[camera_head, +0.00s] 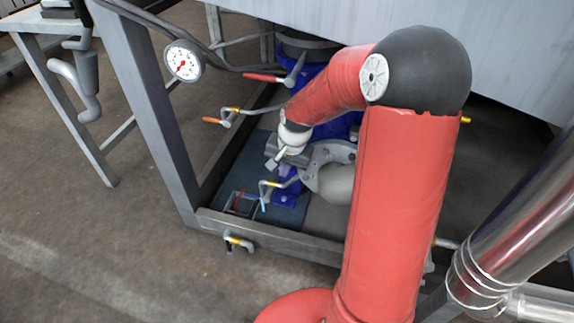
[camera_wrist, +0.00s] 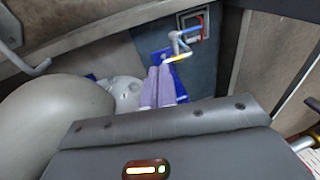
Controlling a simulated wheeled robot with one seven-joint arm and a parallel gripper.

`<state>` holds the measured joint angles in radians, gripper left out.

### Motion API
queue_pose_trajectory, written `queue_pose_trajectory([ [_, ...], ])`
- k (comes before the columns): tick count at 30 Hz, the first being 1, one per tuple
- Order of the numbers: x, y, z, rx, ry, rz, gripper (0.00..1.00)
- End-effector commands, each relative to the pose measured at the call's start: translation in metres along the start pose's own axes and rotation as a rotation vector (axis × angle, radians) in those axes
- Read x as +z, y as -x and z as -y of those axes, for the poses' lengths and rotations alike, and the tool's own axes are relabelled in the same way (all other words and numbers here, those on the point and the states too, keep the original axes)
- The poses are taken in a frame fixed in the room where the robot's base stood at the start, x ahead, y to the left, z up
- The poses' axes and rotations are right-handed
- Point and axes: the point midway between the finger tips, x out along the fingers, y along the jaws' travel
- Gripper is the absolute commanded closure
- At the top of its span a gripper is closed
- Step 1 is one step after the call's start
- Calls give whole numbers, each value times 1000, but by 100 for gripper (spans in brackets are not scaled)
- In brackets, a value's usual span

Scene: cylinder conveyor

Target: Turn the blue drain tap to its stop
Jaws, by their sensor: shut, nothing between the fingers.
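The drain tap (camera_head: 266,189) is a small grey pipe with a yellow band, low inside the frame under the tank. Its light-blue handle (camera_head: 262,202) sits at the pipe's outer end. The tap also shows in the wrist view (camera_wrist: 178,46), just beyond my fingertips, with the blue handle by a small framed opening. My gripper (camera_head: 272,164) is above the tap in the head view and apart from it. Its two lilac fingers (camera_wrist: 159,68) are together with nothing between them. In the head view the fingertips are small and hard to make out.
A grey rounded pipe body (camera_head: 335,182) stands close right of my gripper. Other taps have a red handle (camera_head: 262,78) and an orange handle (camera_head: 211,121). A gauge (camera_head: 184,61) hangs by the frame leg. A frame rail (camera_head: 270,237) runs in front; floor at left is clear.

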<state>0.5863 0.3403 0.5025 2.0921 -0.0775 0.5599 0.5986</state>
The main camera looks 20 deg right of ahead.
Motion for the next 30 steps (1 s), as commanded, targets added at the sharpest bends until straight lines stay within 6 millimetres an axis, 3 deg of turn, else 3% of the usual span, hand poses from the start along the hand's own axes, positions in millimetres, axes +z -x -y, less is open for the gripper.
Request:
queue_pose_trajectory([
  [12,39,65,-7,85,205,-102,100],
  [18,51,82,-10,98,254,-124,100],
  [26,54,88,-12,102,268,-131,100],
  [30,63,108,-12,106,301,-151,100],
])
